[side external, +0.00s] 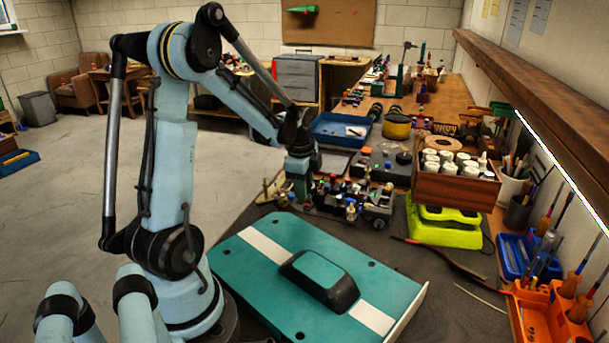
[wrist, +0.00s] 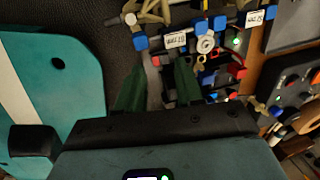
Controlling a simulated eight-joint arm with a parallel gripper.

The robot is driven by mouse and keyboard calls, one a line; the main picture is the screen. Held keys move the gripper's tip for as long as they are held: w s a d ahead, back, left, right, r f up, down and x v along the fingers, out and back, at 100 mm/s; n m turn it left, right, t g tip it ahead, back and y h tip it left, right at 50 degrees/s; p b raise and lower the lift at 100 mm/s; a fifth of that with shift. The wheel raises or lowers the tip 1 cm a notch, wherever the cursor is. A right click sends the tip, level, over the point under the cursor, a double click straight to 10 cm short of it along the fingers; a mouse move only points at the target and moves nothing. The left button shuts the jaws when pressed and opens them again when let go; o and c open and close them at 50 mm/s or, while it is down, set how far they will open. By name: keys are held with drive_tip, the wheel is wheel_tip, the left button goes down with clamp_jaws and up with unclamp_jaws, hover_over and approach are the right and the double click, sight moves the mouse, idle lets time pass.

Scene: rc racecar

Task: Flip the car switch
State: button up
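The car chassis (side external: 345,198), crowded with small coloured parts and wheels, sits on the dark mat. In the wrist view, the chassis (wrist: 205,44) shows blue, red and white parts and two small labels. I cannot tell which part is the switch. My gripper (side external: 297,190) is over the left end of the chassis in the side view; its fingertips are too small to make out there. In the wrist view, the two green fingers of my gripper (wrist: 158,75) are apart with nothing held between them. Whether they touch any part is unclear.
The teal car body (side external: 235,265) with a white stripe lies in front of the chassis. A lime-green stand (side external: 445,232) and a wooden box of white bottles (side external: 455,185) stand to the right. A blue tray (side external: 340,132) is behind. A grey panel with knobs (side external: 383,163) is close behind the chassis.

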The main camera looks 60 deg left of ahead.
sight(306, 202)
drive_tip(key=shift+w+a+f, duration=0.1)
drive_tip(key=shift+f, duration=0.75)
drive_tip(key=shift+w+a+f, duration=0.1)
drive_tip(key=shift+f, duration=0.75)
